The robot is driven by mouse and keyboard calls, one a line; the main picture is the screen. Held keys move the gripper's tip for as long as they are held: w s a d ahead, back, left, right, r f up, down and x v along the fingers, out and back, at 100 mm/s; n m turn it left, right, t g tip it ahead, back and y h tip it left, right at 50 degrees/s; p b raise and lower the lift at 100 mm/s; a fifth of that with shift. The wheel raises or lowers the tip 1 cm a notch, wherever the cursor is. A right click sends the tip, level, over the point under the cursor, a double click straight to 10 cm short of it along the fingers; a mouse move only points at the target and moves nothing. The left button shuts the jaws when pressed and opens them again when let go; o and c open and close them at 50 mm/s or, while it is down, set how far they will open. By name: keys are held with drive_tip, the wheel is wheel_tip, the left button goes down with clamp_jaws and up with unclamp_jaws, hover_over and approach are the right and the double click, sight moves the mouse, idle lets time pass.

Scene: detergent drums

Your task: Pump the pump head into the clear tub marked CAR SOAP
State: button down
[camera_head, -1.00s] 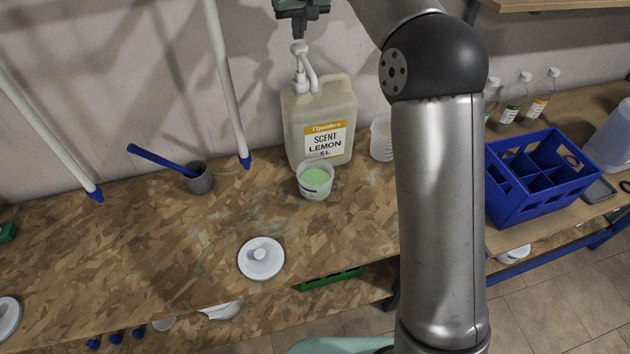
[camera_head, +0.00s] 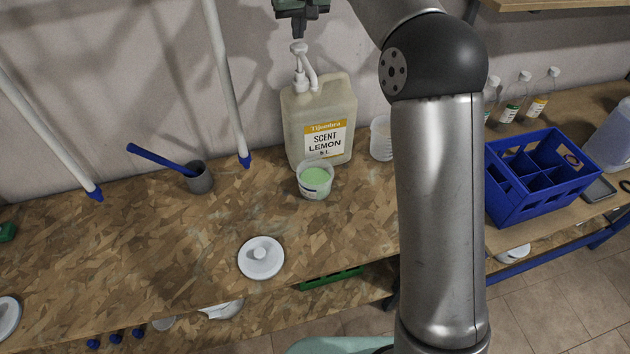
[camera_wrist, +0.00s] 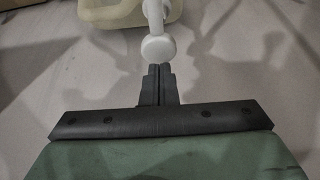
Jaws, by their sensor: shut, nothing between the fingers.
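The white pump head (camera_head: 299,48) sits on top of a beige jug (camera_head: 298,125) labelled SCENT LEMON. Its spout points down toward the front. A clear tub (camera_head: 315,186) with green liquid in it stands in front of the jug, below the spout; its marking is too small to read. My gripper (camera_head: 298,36) is shut and empty, just above the pump head. In the wrist view the shut fingertips (camera_wrist: 160,70) are close to the round pump head (camera_wrist: 159,48); I cannot tell whether they touch. Part of the jug (camera_wrist: 122,10) shows at the top.
A white lid (camera_head: 261,258) lies on the board in front. A grey cup (camera_head: 199,178) with a blue-handled tool stands left, a clear beaker (camera_head: 382,140) right of the jug. A blue crate (camera_head: 530,205) and several bottles are farther right.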

sight(300, 47)
drive_tip(key=shift+f+b, duration=1.9)
drive_tip(key=shift+f, duration=0.95)
wheel_tip(300, 47, up, 6)
drive_tip(key=p, duration=0.5)
drive_tip(key=shift+p, duration=0.4)
drive_tip(key=shift+f, duration=0.1)
drive_tip(key=shift+f, duration=0.15)
drive_tip(key=shift+f+b, duration=2.05)
drive_tip(key=shift+f, duration=0.65)
wheel_tip(300, 47, up, 6)
drive_tip(key=p, duration=0.5)
drive_tip(key=shift+f, duration=0.1)
drive_tip(key=shift+f, duration=0.1)
